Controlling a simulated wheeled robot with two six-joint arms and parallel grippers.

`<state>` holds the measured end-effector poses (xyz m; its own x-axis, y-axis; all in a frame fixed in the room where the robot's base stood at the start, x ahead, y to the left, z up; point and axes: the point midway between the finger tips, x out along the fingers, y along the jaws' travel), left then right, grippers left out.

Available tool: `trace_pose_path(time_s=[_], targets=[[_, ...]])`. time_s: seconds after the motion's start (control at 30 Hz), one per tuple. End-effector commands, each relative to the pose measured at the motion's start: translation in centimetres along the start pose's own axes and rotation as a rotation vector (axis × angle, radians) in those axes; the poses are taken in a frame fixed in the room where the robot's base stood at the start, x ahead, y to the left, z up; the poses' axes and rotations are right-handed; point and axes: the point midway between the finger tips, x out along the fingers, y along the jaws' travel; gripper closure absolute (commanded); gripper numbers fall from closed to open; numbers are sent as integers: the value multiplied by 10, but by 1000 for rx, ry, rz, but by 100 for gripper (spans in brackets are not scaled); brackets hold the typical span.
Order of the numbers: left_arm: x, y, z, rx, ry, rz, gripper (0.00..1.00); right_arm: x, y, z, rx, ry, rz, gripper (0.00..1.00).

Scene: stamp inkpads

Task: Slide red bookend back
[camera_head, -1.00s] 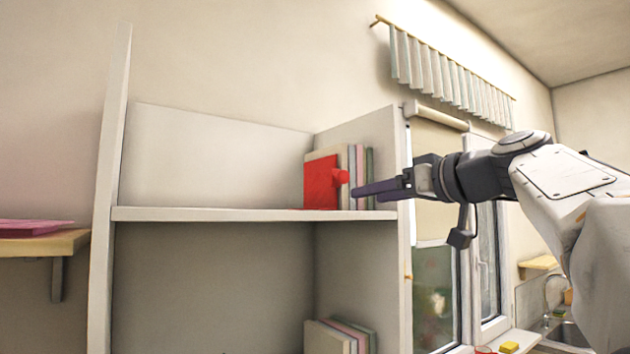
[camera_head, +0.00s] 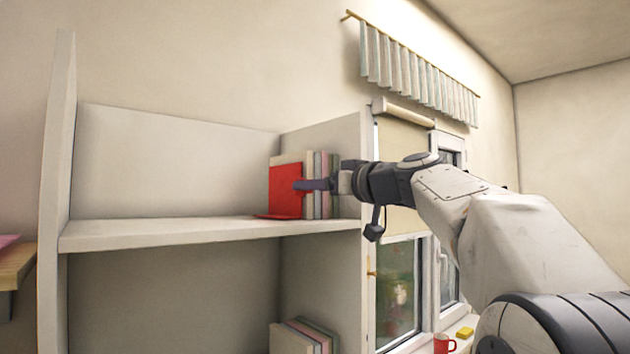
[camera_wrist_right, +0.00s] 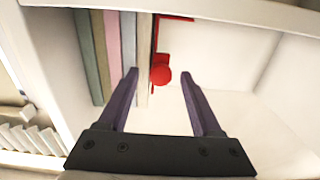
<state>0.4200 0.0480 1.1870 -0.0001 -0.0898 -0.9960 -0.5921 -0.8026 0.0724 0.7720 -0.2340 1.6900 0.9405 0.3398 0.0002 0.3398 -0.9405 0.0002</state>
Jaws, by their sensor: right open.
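The red bookend (camera_head: 285,193) stands upright on the upper shelf (camera_head: 170,232), against the left side of a short row of books (camera_head: 318,185). In the right wrist view its red knob (camera_wrist_right: 161,76) lies between and just beyond the fingertips. In the right wrist view the right gripper (camera_wrist_right: 158,80) is open, with one purple finger on each side of the knob; contact cannot be told. My left gripper is not in view.
The shelf left of the bookend is empty. The unit's right side panel (camera_head: 352,140) stands close to my right gripper. More books (camera_head: 300,337) stand on the lower shelf. A red mug (camera_head: 443,343) and a yellow sponge (camera_head: 464,333) are near the window.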

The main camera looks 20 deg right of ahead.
Motion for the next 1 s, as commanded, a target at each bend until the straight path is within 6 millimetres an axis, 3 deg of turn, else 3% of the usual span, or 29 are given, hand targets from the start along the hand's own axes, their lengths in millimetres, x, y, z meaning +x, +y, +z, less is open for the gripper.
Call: trace_pose_path(time_s=[0.2, 0.37, 0.4, 1.0], targets=[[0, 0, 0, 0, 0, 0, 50, 0, 0, 1, 0, 0, 0, 34], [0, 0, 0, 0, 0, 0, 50, 0, 0, 1, 0, 0, 0, 95], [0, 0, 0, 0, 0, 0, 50, 0, 0, 1, 0, 0, 0, 100], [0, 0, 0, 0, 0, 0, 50, 0, 0, 0, 0, 0, 0, 100]])
